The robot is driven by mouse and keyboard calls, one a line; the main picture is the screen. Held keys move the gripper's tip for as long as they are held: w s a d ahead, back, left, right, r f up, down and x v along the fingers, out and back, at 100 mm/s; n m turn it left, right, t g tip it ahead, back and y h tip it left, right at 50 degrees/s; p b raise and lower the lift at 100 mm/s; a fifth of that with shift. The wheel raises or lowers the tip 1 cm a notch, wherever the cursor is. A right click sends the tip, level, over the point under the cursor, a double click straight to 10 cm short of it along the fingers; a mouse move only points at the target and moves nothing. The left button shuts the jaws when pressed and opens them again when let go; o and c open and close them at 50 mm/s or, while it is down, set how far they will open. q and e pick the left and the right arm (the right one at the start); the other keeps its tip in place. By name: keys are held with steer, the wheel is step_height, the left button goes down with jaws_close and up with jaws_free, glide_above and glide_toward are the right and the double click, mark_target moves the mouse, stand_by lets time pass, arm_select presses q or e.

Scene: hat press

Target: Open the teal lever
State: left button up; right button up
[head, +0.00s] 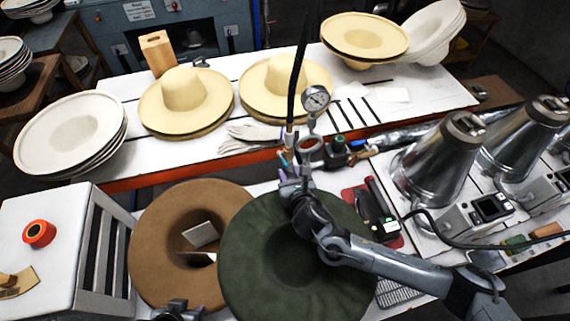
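A pressure gauge (315,98) stands on fittings at the front edge of the far white table. A small teal and purple piece (284,160), which may be the teal lever, shows below the gauge beside a hose end. My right gripper (290,178) reaches up over the green hat and its tips are at or very near this piece. I cannot tell whether they touch it or are closed. My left gripper (178,309) shows only in part at the bottom edge, in front of the brown hat.
Metal cones (445,160) stand at right. A black hose (300,60) hangs above the fittings. Straw hats (185,100) and pale gloves (250,132) lie on the far table.

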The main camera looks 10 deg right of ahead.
mark_target(286, 166)
steer(key=shift+x, duration=3.05)
jaws_close()
